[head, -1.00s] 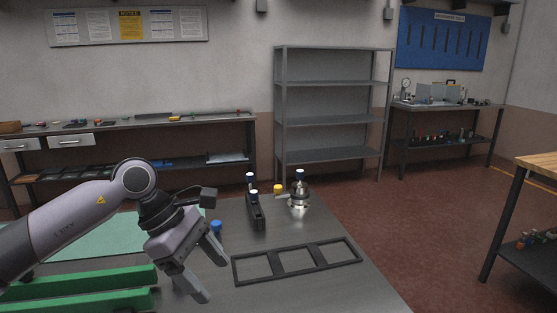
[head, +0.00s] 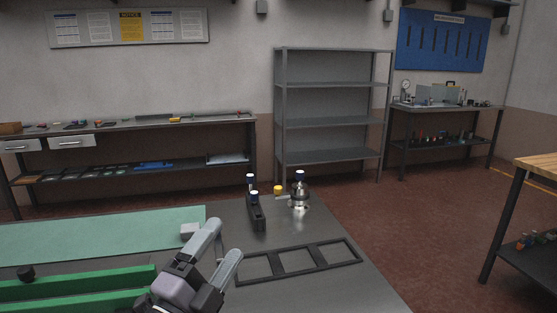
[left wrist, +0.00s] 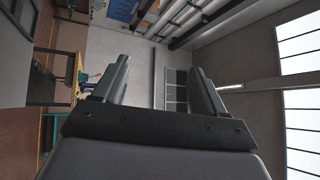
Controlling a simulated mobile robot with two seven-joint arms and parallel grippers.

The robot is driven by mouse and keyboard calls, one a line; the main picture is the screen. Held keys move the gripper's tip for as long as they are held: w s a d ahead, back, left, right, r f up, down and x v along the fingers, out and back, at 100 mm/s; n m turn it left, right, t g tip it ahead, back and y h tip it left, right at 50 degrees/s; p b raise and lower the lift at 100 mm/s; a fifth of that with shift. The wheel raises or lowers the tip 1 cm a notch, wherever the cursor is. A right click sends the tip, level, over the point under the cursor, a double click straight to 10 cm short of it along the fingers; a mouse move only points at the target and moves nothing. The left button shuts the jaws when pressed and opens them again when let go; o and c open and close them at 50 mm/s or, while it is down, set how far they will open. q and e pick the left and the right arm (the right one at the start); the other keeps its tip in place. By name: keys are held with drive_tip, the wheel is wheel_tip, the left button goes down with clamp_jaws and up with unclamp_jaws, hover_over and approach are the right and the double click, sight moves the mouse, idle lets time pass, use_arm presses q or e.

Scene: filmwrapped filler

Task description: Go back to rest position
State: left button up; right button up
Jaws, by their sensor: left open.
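My left gripper (head: 224,238) is at the bottom middle of the head view, its two grey fingers pointing up and away over the near part of the table. It is open, with nothing between the fingers. In the left wrist view the same gripper (left wrist: 160,70) shows both fingers apart and empty, with walls and ceiling beyond. The grey table (head: 330,289) lies under and beyond it. My right gripper is in neither view.
A black three-opening frame (head: 281,264) lies right of the gripper. A black holder with white-and-blue-capped vials (head: 257,217), a shiny metal device (head: 299,197) and a yellow-topped item (head: 278,190) stand behind. Green rails (head: 80,286) and a green mat (head: 100,236) lie left.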

use_arm(q)
drive_tip(key=s+a+f+n+g+y, duration=0.2)
drive_tip(key=a+f+n+y, duration=0.1)
drive_tip(key=f+n, duration=0.1)
drive_tip(key=s+a+f+n+g+y, duration=0.2)
drive_tip(key=a+f+n+y, duration=0.1)
drive_tip(key=f, duration=0.3)
drive_tip(key=s+a+f+n+g+y, duration=0.1)
drive_tip(key=a+f+n+g+y, duration=0.1)
drive_tip(key=a+f+n, duration=0.2)
drive_tip(key=shift+s+f+n+y, duration=0.4)
drive_tip(key=shift+f+n, duration=0.3)
drive_tip(key=shift+n, duration=0.1)
drive_tip(key=s+a+f+n+g, duration=0.25)
drive_tip(key=s+f+g, duration=0.3)
drive_tip(key=s, duration=0.45)
drive_tip(key=s+a+f+n+g, duration=0.1)
drive_tip(key=s+f+n+g, duration=0.4)
drive_tip(key=s, duration=0.5)
drive_tip(key=w+d+f+m+t+h+b, duration=0.1)
drive_tip(key=w+f+t+b, duration=0.1)
drive_tip(key=f, duration=0.5)
drive_tip(key=w+d+f+t+b, duration=0.1)
drive_tip(key=w+f+t, duration=0.3)
drive_tip(key=f, duration=0.4)
drive_tip(key=shift+w+d+m+t+h+b, duration=0.15)
drive_tip(key=shift+d+m+t+h+b, duration=0.1)
drive_tip(key=shift+m+t+h+b, duration=0.4)
drive_tip(key=shift+n+y, duration=0.25)
drive_tip(key=shift+n, duration=0.05)
